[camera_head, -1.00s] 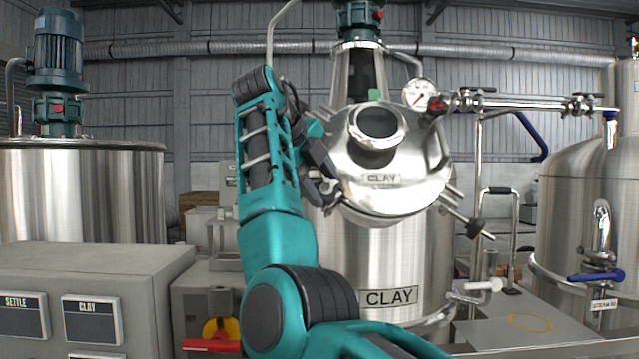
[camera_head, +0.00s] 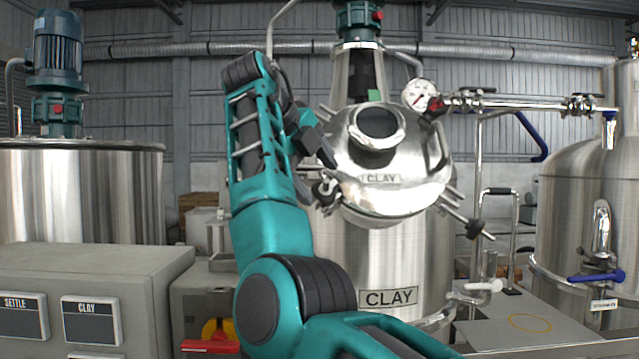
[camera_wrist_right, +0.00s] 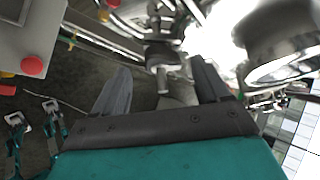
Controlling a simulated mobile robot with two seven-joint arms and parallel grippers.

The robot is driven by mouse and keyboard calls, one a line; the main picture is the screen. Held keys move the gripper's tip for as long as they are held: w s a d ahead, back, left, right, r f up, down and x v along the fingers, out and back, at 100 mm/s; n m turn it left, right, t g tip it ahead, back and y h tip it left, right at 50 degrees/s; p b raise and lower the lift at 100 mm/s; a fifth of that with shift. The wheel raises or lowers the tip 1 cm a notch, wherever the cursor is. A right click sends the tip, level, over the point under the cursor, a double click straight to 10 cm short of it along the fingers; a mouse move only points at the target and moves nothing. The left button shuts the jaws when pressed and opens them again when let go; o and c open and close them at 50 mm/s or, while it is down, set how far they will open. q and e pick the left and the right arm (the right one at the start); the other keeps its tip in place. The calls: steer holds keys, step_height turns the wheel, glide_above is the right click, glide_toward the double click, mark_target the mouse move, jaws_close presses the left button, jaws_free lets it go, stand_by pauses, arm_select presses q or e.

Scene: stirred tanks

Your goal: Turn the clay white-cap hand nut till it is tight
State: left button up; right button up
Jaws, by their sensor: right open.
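The steel clay tank (camera_head: 390,257) stands in the middle of the head view, with its domed lid (camera_head: 420,183) labelled CLAY. A small hand nut (camera_head: 325,190) with a pale and dark head sits at the lid's left edge. Its white cap is not clear at this size. My right gripper (camera_head: 326,158) is just above it, open and apparently empty. In the right wrist view my open fingers (camera_wrist_right: 162,82) stand on either side of a metal stud-like part (camera_wrist_right: 163,75); I cannot tell whether they touch it. My left gripper is not in view.
Another dark knob (camera_head: 474,228) sticks out at the lid's right. A pressure gauge (camera_head: 420,95) and pipe run above right. A grey panel box (camera_head: 100,265) stands at front left. A steam tank (camera_head: 575,220) stands at the right.

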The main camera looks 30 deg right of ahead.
steer(key=v, duration=1)
steer(key=shift+a+r, duration=0.15)
steer(key=shift+a, duration=0.15)
